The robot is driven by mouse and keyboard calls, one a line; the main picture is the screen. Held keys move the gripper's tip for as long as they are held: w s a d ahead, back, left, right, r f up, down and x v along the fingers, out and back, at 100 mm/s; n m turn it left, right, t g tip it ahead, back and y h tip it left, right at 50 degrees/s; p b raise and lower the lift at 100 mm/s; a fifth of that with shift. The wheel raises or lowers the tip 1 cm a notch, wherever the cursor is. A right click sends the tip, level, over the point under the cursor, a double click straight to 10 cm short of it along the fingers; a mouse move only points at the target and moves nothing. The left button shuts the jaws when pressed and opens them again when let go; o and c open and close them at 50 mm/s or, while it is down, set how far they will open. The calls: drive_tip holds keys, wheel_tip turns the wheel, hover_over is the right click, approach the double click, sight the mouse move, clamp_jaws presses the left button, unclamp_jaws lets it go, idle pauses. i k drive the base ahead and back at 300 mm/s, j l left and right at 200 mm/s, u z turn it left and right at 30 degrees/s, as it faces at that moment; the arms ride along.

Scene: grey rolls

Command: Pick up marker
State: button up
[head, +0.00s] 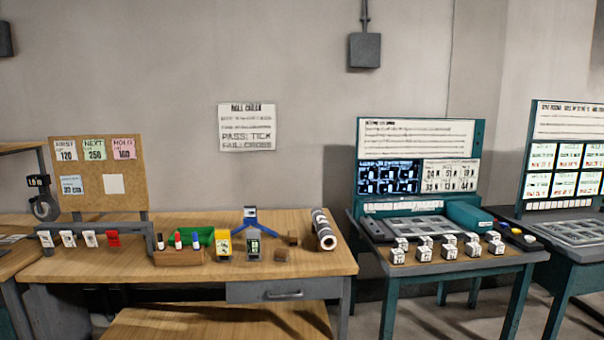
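Several small upright markers stand in a wooden block (180,258) on the wooden workbench (320,262). From left to right I see a black marker (161,243), a red marker (178,241) and a blue marker (195,241), each with a pale part. They are small in the head view, so their lower ends are hidden in or behind the block. My gripper is not in view.
Behind the markers is a green tray (204,235). To their right stand a yellow box (224,243), a grey device (253,246), a blue stand (250,222) and a dark roll (323,230). A teal console (470,190) stands right.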

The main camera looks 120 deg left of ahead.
sight(194, 235)
drive_tip(key=u, duration=4.95)
drive_tip(key=i+l+u, duration=0.1)
drive_tip(key=i+l, duration=1.75)
drive_tip(key=k+u, duration=0.2)
drive_tip(key=u, duration=0.2)
drive_tip(key=k+u, duration=0.25)
drive_tip(key=u, duration=0.2)
drive_tip(key=k+u, duration=0.2)
drive_tip(key=u, duration=0.2)
drive_tip(key=i+l, duration=0.1)
drive_tip(key=l, duration=0.15)
drive_tip(key=i+l, duration=0.1)
drive_tip(key=l, duration=0.2)
